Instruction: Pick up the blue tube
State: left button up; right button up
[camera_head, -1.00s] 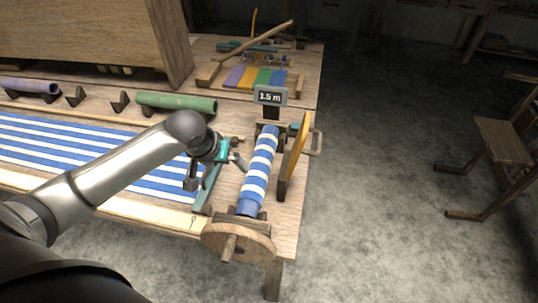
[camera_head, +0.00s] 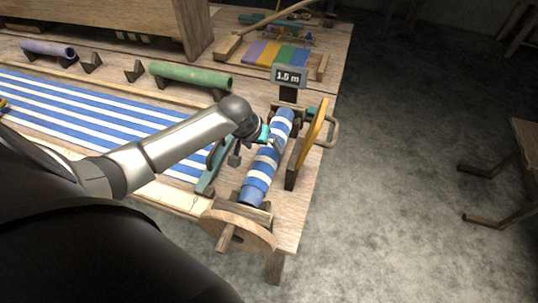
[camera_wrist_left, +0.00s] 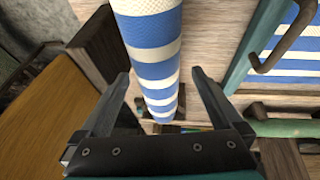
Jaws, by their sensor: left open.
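The blue tube (camera_head: 256,181) is a blue roll with white stripes, lying on its stand at the right end of the table. In the left wrist view the tube (camera_wrist_left: 152,38) runs between and beyond my fingers. My left gripper (camera_head: 271,143) is over the tube's upper half and hides part of it. In the left wrist view the left gripper (camera_wrist_left: 160,76) is open, one finger on each side of the tube; I cannot tell whether either touches it. My right gripper is not in view.
A wooden wheel (camera_head: 238,230) is at the tube's near end. A yellow board (camera_head: 313,130) stands close on its right, and a "1.5 m" display (camera_head: 289,76) behind it. Striped cloth (camera_head: 100,118) and a green roll (camera_head: 190,75) lie to the left.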

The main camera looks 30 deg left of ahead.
aim_at(267, 149)
pick_arm(q)
jog(key=shift+w+d+f, duration=0.1)
jog(key=shift+w+f, duration=0.1)
jog(key=shift+f, duration=0.25)
jog(key=b+x, duration=0.1)
jog(key=x, duration=0.3)
jog(key=shift+w+d+f, duration=0.2)
jog(key=shift+f, duration=0.15)
jog(key=shift+c, duration=0.2)
jog(key=shift+c, duration=0.9)
jog(key=c, duration=1.3)
jog(key=shift+r, duration=0.1)
grip_shut()
